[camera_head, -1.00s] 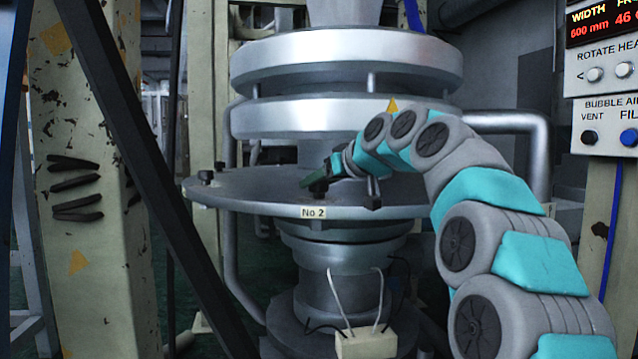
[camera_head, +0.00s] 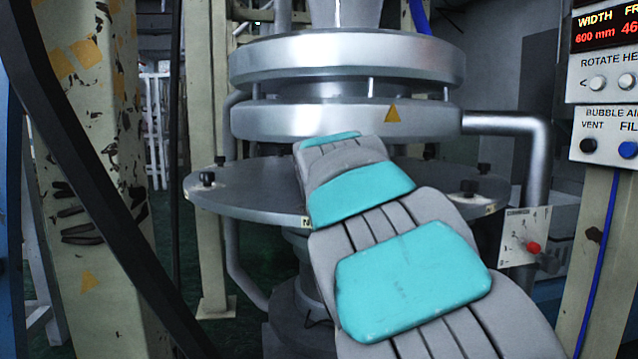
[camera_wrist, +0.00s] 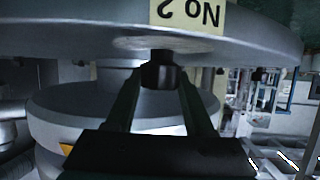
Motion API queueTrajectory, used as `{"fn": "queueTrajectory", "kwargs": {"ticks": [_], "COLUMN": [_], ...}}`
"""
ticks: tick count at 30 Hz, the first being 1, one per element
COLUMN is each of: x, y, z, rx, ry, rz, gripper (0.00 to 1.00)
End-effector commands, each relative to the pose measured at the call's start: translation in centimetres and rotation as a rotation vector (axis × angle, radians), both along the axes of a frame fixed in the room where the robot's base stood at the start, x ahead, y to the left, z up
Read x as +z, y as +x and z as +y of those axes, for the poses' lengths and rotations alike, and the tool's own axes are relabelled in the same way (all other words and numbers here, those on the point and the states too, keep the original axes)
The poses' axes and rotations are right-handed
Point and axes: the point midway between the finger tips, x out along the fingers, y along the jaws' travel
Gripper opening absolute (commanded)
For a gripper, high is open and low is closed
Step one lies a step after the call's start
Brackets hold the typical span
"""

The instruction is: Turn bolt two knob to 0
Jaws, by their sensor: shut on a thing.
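The bolt two knob (camera_wrist: 160,70) is a small dark cylinder in the wrist view, just by the upside-down "No 2" label (camera_wrist: 188,14). My gripper (camera_wrist: 160,82) is shut on it, one finger on each side. The round grey plate (camera_head: 245,197) that carries the bolts shows in the head view. There my arm covers the knob, the gripper and most of the label, leaving only its "N" (camera_head: 306,222). I cannot see any scale or mark that tells the knob's setting.
Other dark bolt knobs stand on the plate at left (camera_head: 207,178) and right (camera_head: 468,187). Silver rings (camera_head: 345,60) rise above the plate. A white panel with a red knob (camera_head: 533,248) hangs at right. A dark diagonal beam (camera_head: 75,175) crosses the left.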

Motion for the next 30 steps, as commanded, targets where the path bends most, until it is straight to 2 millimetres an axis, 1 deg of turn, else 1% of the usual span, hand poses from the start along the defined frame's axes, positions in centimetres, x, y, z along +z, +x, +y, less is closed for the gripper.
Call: {"fn": "queueTrajectory", "kwargs": {"ticks": [16,17,24,30], "x": [0.03,0.03,0.02,0.02], "y": [-0.02,-0.02,-0.02,-0.02], "z": [0.06,0.05,0.05,0.05], "rx": [-0.021,-0.021,-0.021,-0.021], "ry": [0.001,0.001,0.000,0.000], "rz": [0.000,0.000,0.000,0.000], "gripper": [0.00,0.56,0.82,0.83]}}
